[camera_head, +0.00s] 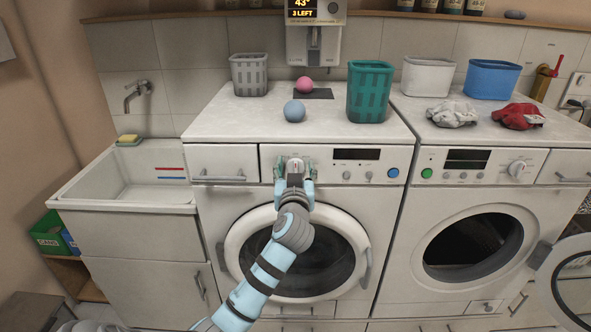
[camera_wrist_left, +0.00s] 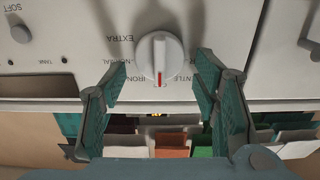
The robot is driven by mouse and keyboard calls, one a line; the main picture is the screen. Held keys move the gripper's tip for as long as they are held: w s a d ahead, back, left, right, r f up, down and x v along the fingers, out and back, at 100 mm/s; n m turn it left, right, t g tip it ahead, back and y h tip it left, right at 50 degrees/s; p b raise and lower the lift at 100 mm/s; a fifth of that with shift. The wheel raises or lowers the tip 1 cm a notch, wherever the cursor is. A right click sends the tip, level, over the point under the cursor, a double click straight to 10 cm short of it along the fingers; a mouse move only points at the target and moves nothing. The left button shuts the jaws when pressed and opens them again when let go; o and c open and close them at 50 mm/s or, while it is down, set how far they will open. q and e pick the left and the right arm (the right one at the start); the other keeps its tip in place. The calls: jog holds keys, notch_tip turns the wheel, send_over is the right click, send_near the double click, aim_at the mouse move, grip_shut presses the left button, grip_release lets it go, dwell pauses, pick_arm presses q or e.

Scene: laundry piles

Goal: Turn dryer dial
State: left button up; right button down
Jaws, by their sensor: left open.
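The white round dial (camera_head: 295,163) is on the left machine's front panel, partly hidden by my left gripper in the head view. In the left wrist view the dial (camera_wrist_left: 160,55) is upper centre, with a red mark at its lower edge, between the words IRON and GENTLE. EXTRA and NORMAL are printed to its left. My left gripper (camera_head: 295,172) is in front of the dial. In the wrist view its teal fingers (camera_wrist_left: 162,78) are spread, one on each side of the dial, with gaps beside it. I cannot tell the exact depth. My right gripper is not in view.
The left machine's round door (camera_head: 233,236) is shut below the panel. The right machine (camera_head: 410,200) has its door (camera_head: 567,265) open at the right edge. A teal basket (camera_head: 371,90) and a blue ball (camera_head: 294,111) stand on top. A sink (camera_head: 120,185) is at left.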

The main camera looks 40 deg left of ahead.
pick_arm(q)
jog(key=shift+c, duration=0.4)
jog(key=c, duration=1)
